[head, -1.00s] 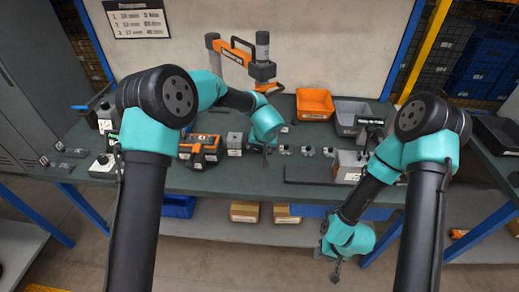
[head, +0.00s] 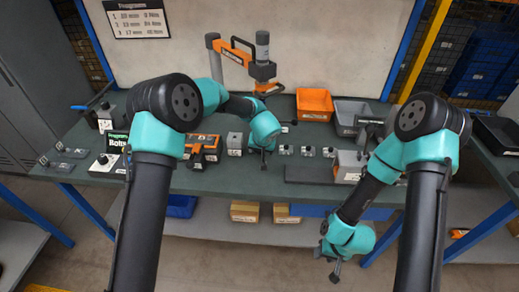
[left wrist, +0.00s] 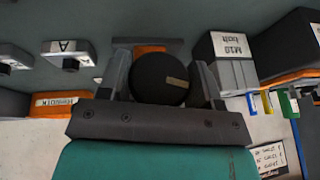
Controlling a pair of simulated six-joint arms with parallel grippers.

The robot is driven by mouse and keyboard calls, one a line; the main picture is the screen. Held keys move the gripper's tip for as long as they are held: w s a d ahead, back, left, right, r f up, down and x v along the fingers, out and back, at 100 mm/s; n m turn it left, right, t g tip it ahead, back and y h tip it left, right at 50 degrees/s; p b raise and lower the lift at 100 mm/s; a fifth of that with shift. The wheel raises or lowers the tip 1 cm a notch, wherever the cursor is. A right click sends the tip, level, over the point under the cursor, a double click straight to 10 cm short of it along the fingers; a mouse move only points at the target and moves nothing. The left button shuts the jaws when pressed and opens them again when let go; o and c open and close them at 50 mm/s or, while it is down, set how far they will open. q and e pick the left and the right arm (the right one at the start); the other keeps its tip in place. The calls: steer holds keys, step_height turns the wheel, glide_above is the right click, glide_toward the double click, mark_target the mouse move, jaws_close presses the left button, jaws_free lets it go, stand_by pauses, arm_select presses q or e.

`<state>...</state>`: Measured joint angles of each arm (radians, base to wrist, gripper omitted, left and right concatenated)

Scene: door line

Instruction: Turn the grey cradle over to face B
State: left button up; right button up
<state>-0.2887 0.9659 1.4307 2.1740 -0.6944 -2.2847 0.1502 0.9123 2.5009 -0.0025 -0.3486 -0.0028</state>
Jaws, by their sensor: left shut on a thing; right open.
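My left gripper (head: 263,158) points down at the middle of the bench. In the left wrist view it (left wrist: 164,85) is shut on a black round part (left wrist: 160,78) with a tan tag. Just beyond the fingertips is a grey part (left wrist: 125,41) with an orange strip; it may be the grey cradle, but most of it is hidden. I cannot tell how the black part joins it, and no letter shows on it. My right gripper (head: 336,275) is open and empty, hanging low in front of the bench. A label A shows on a small grey block (left wrist: 82,50) beside the left gripper.
Several small blocks (head: 307,151) stand right of my left gripper. A grey box (head: 234,141) and an orange-black tool (head: 203,148) are at its left. Behind are an orange bin (head: 314,103), a grey bin (head: 349,112) and an orange tool arm (head: 237,52). A dark plate (head: 305,173) lies at the front.

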arm_select(q)
steer(key=shift+c, duration=1.1)
steer(key=shift+h, duration=1)
steer(key=shift+n+h, duration=0.4)
steer(key=shift+h, duration=0.6)
steer(key=o, duration=0.9)
